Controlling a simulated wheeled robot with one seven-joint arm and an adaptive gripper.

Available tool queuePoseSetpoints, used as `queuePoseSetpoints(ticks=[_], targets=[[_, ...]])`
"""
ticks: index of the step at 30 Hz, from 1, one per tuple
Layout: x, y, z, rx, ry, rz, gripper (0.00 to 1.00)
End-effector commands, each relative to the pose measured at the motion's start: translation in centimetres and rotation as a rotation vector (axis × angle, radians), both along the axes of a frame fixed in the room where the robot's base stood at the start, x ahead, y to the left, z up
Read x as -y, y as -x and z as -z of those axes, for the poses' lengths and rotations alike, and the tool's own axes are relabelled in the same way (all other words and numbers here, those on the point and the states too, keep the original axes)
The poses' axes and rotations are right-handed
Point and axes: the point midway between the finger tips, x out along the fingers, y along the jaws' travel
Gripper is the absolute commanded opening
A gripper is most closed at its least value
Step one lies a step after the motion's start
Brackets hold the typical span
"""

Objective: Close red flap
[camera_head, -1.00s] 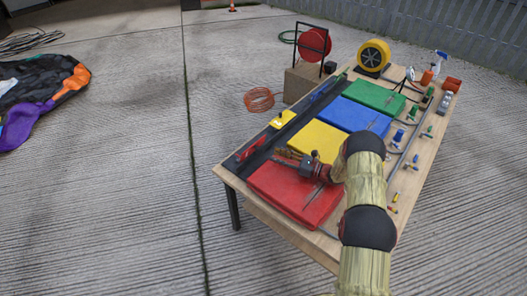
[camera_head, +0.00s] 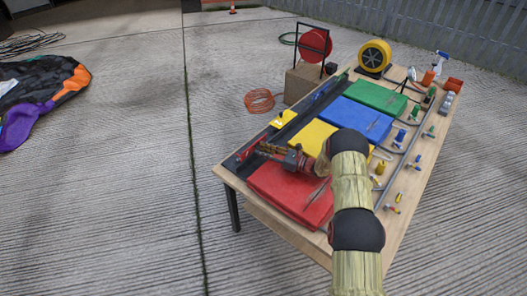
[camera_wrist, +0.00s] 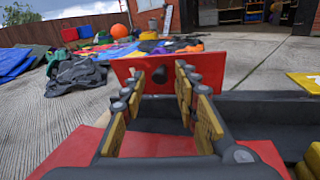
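The red flap (camera_wrist: 225,62) stands raised in the wrist view, with a black knob (camera_wrist: 160,75) facing me. In the head view, the flap (camera_head: 245,153) is a small red patch at the near left end of the black trough, partly hidden by my gripper. My gripper (camera_wrist: 158,80) is open; its two yellow-padded fingers point at the flap, and the knob shows between their tips. Whether the fingertips touch the flap is unclear. In the head view, my gripper (camera_head: 262,148) reaches left over the far edge of the red pad (camera_head: 285,192).
Yellow (camera_head: 312,137), blue (camera_head: 352,115) and green (camera_head: 375,97) pads lie in a row on the wooden table (camera_head: 410,195). The black trough (camera_wrist: 260,107) runs along their left side. A raised yellow flap (camera_head: 282,118) stands further along the trough.

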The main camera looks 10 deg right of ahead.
Motion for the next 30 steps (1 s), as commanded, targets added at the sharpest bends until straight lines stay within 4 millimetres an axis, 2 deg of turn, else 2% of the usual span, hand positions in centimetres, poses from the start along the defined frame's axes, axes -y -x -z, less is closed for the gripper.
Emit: queuePoseSetpoints(ticks=[15,30], targets=[[0.02,0.01,0.00,0.000,0.000,0.000,0.00],[0.05,-0.01,-0.01,0.001,0.001,0.001,0.00]])
